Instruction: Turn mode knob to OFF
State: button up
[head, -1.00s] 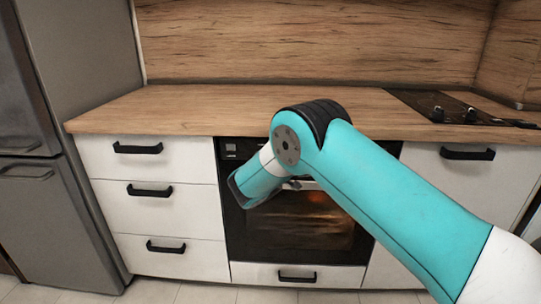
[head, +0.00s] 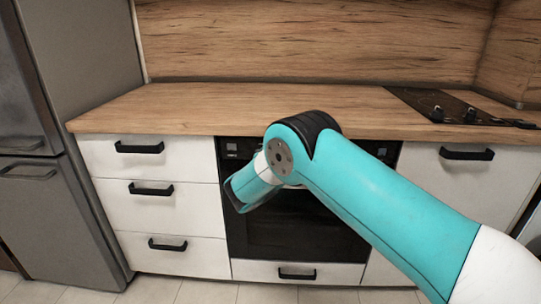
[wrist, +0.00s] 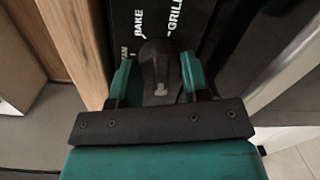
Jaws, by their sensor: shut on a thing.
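The mode knob (wrist: 156,60) is a dark knob on the black oven panel, in the wrist view. My gripper (wrist: 158,78) has its two teal fingers on either side of the knob and is shut on it. The printed words BAKE and GRILL show beyond the knob, and a partly cut-off word ending in AN shows to its left. No OFF label is visible, and I cannot tell exactly where the knob points. In the head view my arm hides the knob and gripper tips. The oven (head: 300,232) has a dark window.
The wooden countertop (head: 210,108) runs above the oven and is mostly bare. White drawers (head: 150,168) with black handles stand left of the oven. A grey fridge (head: 75,100) is at far left. A black cooktop (head: 450,108) lies at the right.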

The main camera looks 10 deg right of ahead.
jog(key=shift+n, duration=0.3)
jog(key=o, duration=0.9)
jog(key=b+v, duration=0.1)
jog(key=v, duration=1.6)
jog(key=shift+s+a, duration=0.1)
jog(key=shift+s, duration=0.1)
